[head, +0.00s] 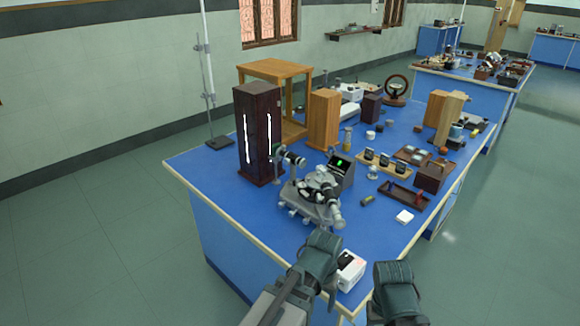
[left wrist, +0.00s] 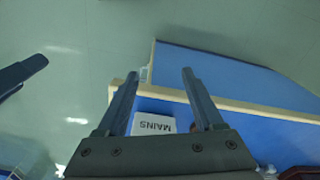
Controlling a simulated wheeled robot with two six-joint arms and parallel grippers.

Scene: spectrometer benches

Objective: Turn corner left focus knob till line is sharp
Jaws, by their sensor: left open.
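The grey spectrometer (head: 318,190) stands near the left end of the blue bench. One tube (head: 291,158) points at the dark lamp housing with lit slits (head: 257,135); another tube (head: 334,214) points toward me. The focus knobs are too small to tell apart. A small dark screen (head: 341,165) behind the instrument shows a green mark. My left gripper (head: 325,275) is at the bench's near edge, in front of the spectrometer and apart from it. In the left wrist view its fingers (left wrist: 160,78) are spread and empty. My right arm shows at the bottom; its jaws cannot be made out.
A white MAINS box (head: 350,271) sits at the near corner beside my left gripper; it also shows between the fingers in the left wrist view (left wrist: 153,125). A stand (head: 218,142), wooden blocks (head: 323,118) and trays (head: 404,193) crowd the bench. The floor left is clear.

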